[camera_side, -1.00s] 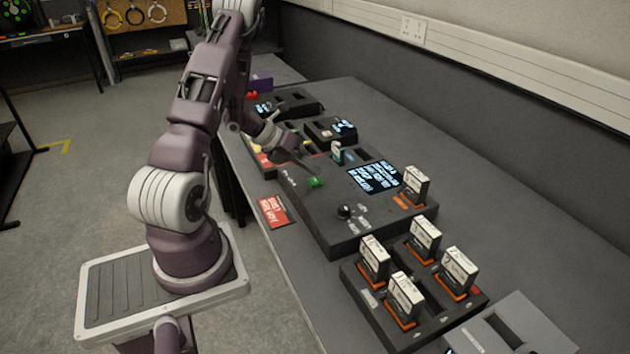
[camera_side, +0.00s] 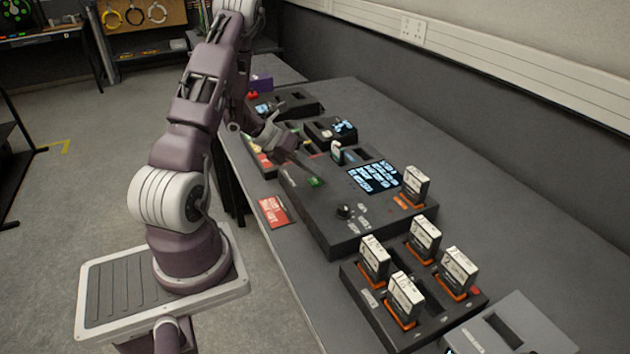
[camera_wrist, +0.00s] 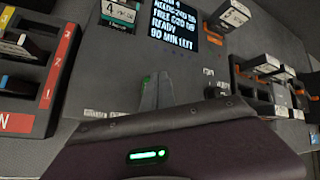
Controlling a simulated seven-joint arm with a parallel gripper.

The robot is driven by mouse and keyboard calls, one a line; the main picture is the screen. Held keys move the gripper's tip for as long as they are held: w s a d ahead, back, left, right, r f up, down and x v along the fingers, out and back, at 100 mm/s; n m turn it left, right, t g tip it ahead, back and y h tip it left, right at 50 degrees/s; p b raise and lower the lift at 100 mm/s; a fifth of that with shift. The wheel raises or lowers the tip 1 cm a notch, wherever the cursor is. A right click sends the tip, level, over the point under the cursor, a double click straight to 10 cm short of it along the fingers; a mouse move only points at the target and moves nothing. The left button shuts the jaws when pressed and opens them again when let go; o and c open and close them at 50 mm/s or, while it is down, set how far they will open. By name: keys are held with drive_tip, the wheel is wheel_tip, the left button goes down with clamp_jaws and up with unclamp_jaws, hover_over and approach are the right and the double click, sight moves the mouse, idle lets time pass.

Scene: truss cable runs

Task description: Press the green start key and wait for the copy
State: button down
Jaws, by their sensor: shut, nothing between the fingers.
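The green start key (camera_side: 316,182) sits on top of the dark copier console (camera_side: 322,222), left of its lit screen (camera_side: 374,176). My gripper (camera_side: 314,169) is shut and empty, its tips pointing down just behind the key; whether they touch it I cannot tell. In the wrist view my gripper's fingers (camera_wrist: 156,92) stand together, with a sliver of green beside them. The screen there (camera_wrist: 178,18) reads in part "FREE 020 GB", "READY" and "90 MIN LEFT". A card marked 4 (camera_wrist: 118,10) stands in a slot beside it.
A white card (camera_side: 416,184) stands in an orange-edged slot right of the screen. A black knob (camera_side: 344,211) is on the console's front. A rack with several cards (camera_side: 398,262) stands at the near end. A red label (camera_side: 272,211) lies left of the console.

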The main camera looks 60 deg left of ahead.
sight(312, 181)
drive_tip(key=shift+f, duration=0.4)
drive_tip(key=shift+f, duration=0.5)
idle(0.5)
idle(0.4)
drive_tip(key=shift+r, duration=0.9)
drive_tip(key=shift+r, duration=2.55)
